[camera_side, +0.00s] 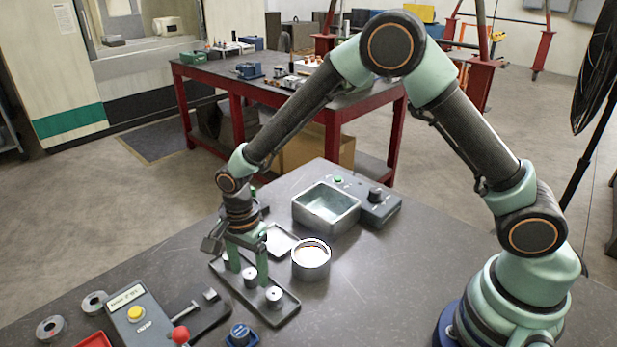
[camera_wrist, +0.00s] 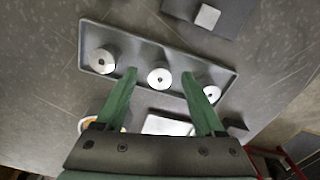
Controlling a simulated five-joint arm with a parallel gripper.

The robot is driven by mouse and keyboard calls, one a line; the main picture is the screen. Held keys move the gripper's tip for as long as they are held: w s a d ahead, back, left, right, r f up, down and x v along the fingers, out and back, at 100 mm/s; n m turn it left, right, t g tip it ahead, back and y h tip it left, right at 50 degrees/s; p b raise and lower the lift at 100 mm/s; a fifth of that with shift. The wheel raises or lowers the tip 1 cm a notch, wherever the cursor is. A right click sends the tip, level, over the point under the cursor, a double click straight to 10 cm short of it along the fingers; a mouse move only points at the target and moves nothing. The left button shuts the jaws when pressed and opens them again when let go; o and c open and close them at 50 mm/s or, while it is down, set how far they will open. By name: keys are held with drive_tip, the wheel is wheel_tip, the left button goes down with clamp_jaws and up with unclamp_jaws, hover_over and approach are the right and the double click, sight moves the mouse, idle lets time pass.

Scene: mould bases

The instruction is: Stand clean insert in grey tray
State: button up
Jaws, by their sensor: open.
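A long grey tray (camera_side: 291,312) lies on the bench; in the wrist view (camera_wrist: 87,28) it crosses the upper middle. Three round metal inserts with centre holes stand in it: the left insert (camera_wrist: 102,61), the middle insert (camera_wrist: 160,79) and the right insert (camera_wrist: 212,94). Two also show plainly in the side view, one insert (camera_side: 251,277) and another insert (camera_side: 274,297). My gripper (camera_side: 248,276) is open and points down over the tray. In the wrist view, its fingertips (camera_wrist: 159,74) are on either side of the middle insert; contact cannot be told.
A round tin (camera_side: 311,268) with something orange inside stands close right of the tray. A pale square dish (camera_side: 281,239) lies behind it. A metal basin (camera_side: 326,222) and control box (camera_side: 379,207) stand further back. A yellow-button box (camera_side: 140,318) is at front left.

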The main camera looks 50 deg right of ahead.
wheel_tip(320, 180, up, 12)
drive_tip(key=shift+f, duration=0.25)
idle(0.3)
drive_tip(key=s+d+r+n+t, duration=0.2)
drive_tip(key=s+d+r+n, duration=0.3)
drive_tip(key=s+d+n, duration=0.1)
drive_tip(key=s+d+r+n+t, duration=0.3)
drive_tip(key=s+d+r+n, duration=0.3)
drive_tip(key=d+n, duration=0.3)
drive_tip(key=shift+s+d+r+t, duration=0.25)
drive_tip(key=shift+d+r+t, duration=0.05)
drive_tip(key=shift+d, duration=0.75)
